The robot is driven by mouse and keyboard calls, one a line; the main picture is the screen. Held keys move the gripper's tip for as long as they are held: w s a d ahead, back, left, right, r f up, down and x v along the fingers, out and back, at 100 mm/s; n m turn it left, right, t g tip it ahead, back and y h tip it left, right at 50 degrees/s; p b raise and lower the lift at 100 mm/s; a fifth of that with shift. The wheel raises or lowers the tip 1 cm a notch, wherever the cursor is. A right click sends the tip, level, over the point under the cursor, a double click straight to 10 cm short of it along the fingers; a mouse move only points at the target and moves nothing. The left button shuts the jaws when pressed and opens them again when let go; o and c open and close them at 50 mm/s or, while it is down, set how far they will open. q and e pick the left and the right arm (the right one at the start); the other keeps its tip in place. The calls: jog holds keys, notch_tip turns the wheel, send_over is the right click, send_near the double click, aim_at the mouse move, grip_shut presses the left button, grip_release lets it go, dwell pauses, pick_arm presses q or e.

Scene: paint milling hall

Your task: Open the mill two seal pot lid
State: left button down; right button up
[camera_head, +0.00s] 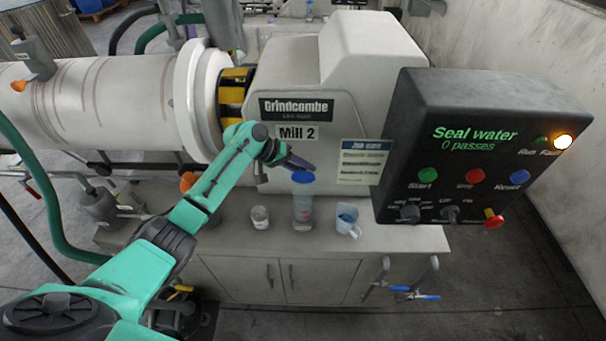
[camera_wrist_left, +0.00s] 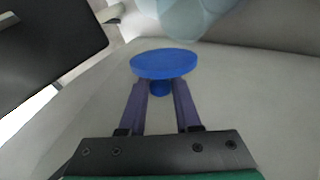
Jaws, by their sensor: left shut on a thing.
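The seal pot (camera_head: 303,210) is a clear upright cylinder with reddish contents low down, standing on the bench in front of Mill 2. Its round blue lid (camera_head: 303,177) is at the top; I cannot tell whether it still touches the pot's rim. My left gripper (camera_head: 308,168) reaches in from the left, just above the lid. In the left wrist view the lid (camera_wrist_left: 165,63) is a blue disc with a short knob, and the fingers of my left gripper (camera_wrist_left: 160,90) are shut on that knob. My right gripper is not in view.
A small clear jar (camera_head: 260,217) stands left of the pot and a blue-tinted jug (camera_head: 347,221) right of it. The dark control box (camera_head: 480,150) juts out at right, with its fault lamp lit. The mill body (camera_head: 330,75) rises behind.

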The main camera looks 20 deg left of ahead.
pick_arm(q)
jog(key=shift+w+a+f+n+g+b, duration=0.1)
jog(key=shift+w+f+n+g+b, duration=0.15)
jog(key=shift+g+b, duration=0.5)
jog(key=shift+w+f+n+g+b, duration=0.15)
jog(key=shift+w+n+g+b, duration=0.2)
jog(key=shift+b, duration=0.65)
jog(key=shift+h, duration=0.3)
jog(key=c, duration=0.6)
grip_release()
jog(key=shift+a+r, duration=0.1)
jog(key=b+v, duration=0.3)
jog(key=v, duration=1.1)
jog(key=shift+r+b, duration=0.2)
jog(key=shift+b, duration=0.15)
